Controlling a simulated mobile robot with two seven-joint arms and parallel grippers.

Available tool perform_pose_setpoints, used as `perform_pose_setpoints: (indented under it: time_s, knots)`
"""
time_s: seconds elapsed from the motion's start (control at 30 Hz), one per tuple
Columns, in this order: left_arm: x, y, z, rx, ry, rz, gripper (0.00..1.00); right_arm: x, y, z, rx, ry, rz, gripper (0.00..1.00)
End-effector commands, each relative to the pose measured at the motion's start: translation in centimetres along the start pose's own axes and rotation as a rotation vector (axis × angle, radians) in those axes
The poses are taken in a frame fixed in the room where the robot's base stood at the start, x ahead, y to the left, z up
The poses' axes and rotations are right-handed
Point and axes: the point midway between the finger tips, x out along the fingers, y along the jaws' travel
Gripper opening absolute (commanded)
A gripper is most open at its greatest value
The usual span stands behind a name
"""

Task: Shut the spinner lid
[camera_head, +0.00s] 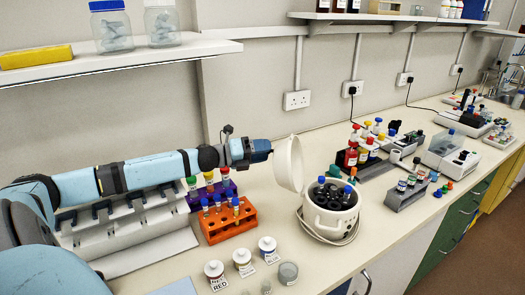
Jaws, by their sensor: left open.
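The spinner (332,219) is a small round white machine on the bench. Its dark rotor (331,196) is exposed and holds blue-capped tubes. The white round lid (289,164) stands open, raised upright on the left side of the spinner. My left gripper (268,150) comes in from the left at the height of the lid's upper part, just left of it. It is open; its fingertips are small and dark here, and I cannot tell whether they touch the lid. My right gripper is not in view.
An orange rack (229,227) with tubes stands left of the spinner, a purple rack (211,193) behind it. Several labelled jars (243,262) stand in front. A shelf (120,66) hangs above my left arm.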

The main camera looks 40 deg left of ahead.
Motion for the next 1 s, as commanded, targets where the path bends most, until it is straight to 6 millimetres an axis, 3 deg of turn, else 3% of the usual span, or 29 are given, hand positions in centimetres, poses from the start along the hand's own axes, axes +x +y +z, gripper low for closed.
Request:
perform_pose_setpoints:
  time_s: [0.37, 0.57, 1.0]
  knots:
    - [0.23, 0.02, -0.01, 0.0, 0.0, 0.0, 0.48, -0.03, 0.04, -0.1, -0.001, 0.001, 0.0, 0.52]
    - [0.22, 0.02, -0.01, 0.0, 0.0, 0.0, 0.02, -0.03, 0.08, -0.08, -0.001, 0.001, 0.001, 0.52]
    - [-0.14, -0.47, 0.65, 0.02, 0.016, 0.027, 0.0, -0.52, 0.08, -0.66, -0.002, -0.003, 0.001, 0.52]
